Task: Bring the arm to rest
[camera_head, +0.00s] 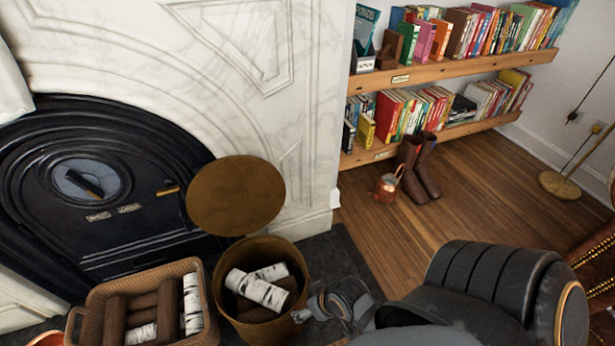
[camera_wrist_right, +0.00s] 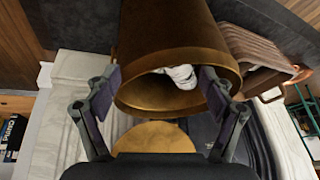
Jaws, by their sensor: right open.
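My right arm comes in from the lower right in the head view. Its gripper (camera_head: 322,303) is close to the right side of a brass log bucket (camera_head: 234,325). In the right wrist view the two fingers of the gripper (camera_wrist_right: 160,80) are spread wide, with the bucket (camera_wrist_right: 170,40) showing between and behind them. The right-hand finger overlaps the bucket's rim in that picture; I cannot tell whether it touches. Nothing is held. My left gripper is not in view.
White birch logs (camera_head: 261,289) lie in the bucket. A round brass lid (camera_head: 236,196) stands up behind it. A wicker basket (camera_head: 90,318) of logs is left. Brown boots (camera_head: 427,168) and a copper watering can (camera_head: 386,188) stand on open wooden floor (camera_head: 400,235) below bookshelves (camera_head: 470,65).

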